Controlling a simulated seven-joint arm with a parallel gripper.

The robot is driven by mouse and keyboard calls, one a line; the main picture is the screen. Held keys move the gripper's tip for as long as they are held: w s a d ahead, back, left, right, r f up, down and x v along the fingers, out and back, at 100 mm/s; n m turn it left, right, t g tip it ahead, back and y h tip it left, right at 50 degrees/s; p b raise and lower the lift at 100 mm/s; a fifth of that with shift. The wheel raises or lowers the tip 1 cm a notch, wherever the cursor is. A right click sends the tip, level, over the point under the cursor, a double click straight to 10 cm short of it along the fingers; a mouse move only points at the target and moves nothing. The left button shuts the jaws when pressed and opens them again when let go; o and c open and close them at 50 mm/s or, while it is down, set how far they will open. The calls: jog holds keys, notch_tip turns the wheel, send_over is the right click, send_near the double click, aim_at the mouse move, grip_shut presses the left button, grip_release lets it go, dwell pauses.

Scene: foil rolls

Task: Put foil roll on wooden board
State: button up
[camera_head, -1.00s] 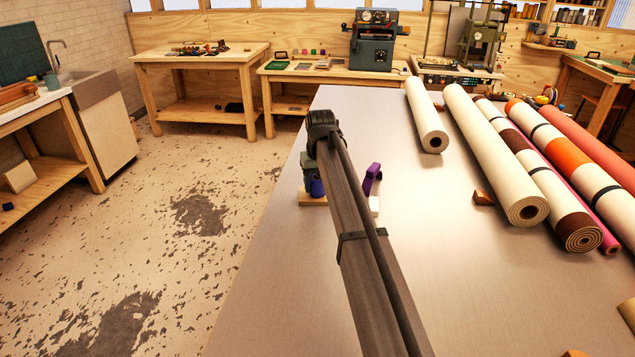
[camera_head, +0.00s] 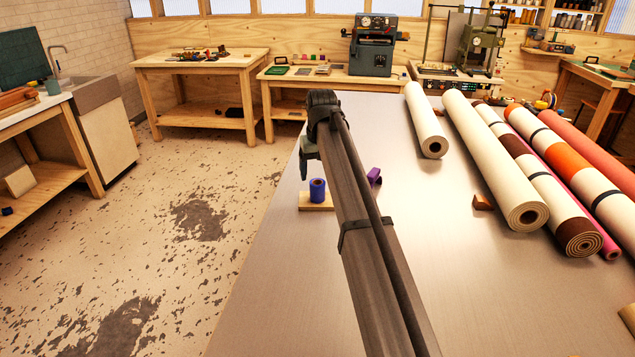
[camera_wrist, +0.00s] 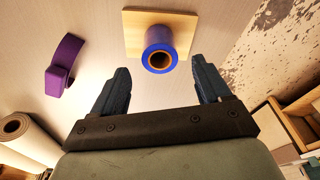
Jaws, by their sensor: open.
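The foil roll (camera_head: 317,190) is blue-purple and stands upright on the wooden board (camera_head: 307,207), near the table's left edge. In the wrist view the blue foil roll (camera_wrist: 160,48) shows its open brown core from above, on the pale square board (camera_wrist: 133,22). My gripper (camera_head: 310,165) is above and clear of the roll, its fingers partly hidden by my arm in the head view. In the wrist view my gripper (camera_wrist: 160,68) has its two fingers wide apart, with nothing held between them.
A purple tape-dispenser-like object (camera_wrist: 66,62) stands beside the board; it also shows in the head view (camera_head: 375,176), partly behind my arm. Several large rolls (camera_head: 500,165) lie on the table's right. A small brown block (camera_head: 483,202) lies near them. The table's front left is clear.

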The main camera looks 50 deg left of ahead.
jog(key=shift+s+d+r, duration=0.1)
jog(key=shift+d+r, duration=0.1)
jog(key=shift+r, duration=1.15)
jog(key=shift+s+d+r, duration=0.1)
jog(key=shift+d+r, duration=0.1)
jog(key=shift+r, duration=1.15)
